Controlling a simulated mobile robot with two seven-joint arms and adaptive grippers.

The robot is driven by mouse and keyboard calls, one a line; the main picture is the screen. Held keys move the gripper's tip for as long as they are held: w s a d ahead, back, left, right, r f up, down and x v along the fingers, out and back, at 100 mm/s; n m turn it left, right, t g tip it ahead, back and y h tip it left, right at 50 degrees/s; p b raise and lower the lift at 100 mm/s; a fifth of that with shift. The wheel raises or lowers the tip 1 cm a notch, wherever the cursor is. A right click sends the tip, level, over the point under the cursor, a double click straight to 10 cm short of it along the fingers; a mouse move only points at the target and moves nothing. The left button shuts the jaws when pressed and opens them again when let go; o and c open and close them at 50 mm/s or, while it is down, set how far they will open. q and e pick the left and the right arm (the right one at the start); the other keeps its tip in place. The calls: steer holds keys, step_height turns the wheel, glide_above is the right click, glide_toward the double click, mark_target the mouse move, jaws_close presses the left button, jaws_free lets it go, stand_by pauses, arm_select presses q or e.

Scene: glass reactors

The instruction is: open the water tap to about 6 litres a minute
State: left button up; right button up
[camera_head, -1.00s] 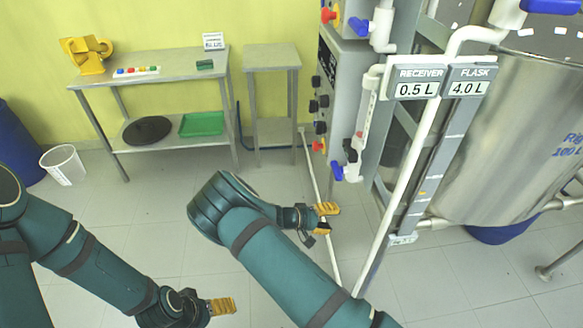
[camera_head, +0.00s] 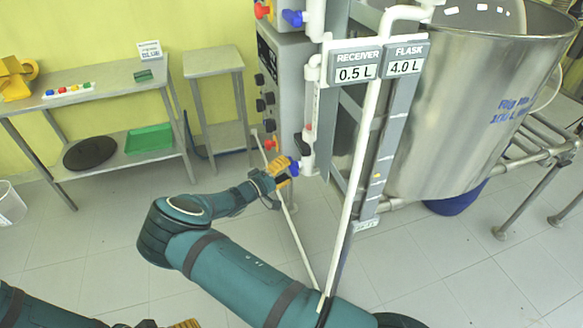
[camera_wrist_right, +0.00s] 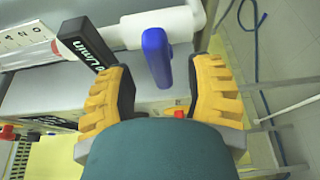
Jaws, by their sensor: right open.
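The water tap shows as a blue lever (camera_head: 294,167) low on the white pipe of the reactor rack. It also shows in the wrist view (camera_wrist_right: 157,57), pointing out from a white pipe between my fingers. My right gripper (camera_head: 280,174) is right at the lever. Its yellow fingers are open in the wrist view (camera_wrist_right: 160,80), one on each side of the lever, with gaps on both sides. A flow meter tube (camera_head: 309,110) rises above the tap. Its black L/min label (camera_wrist_right: 82,43) is beside the left finger; the reading is too small to tell. My left gripper (camera_head: 185,323) is cut off at the bottom edge.
A red tap handle (camera_head: 271,144) and black knobs (camera_head: 265,103) are left of the tap. The RECEIVER sign (camera_head: 355,65) and a white pipe (camera_head: 362,150) stand to the right. A small steel table (camera_head: 212,62) stands behind.

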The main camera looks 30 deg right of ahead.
steer(key=shift+w+d, duration=0.2)
steer(key=shift+d, duration=1.25)
jaws_close()
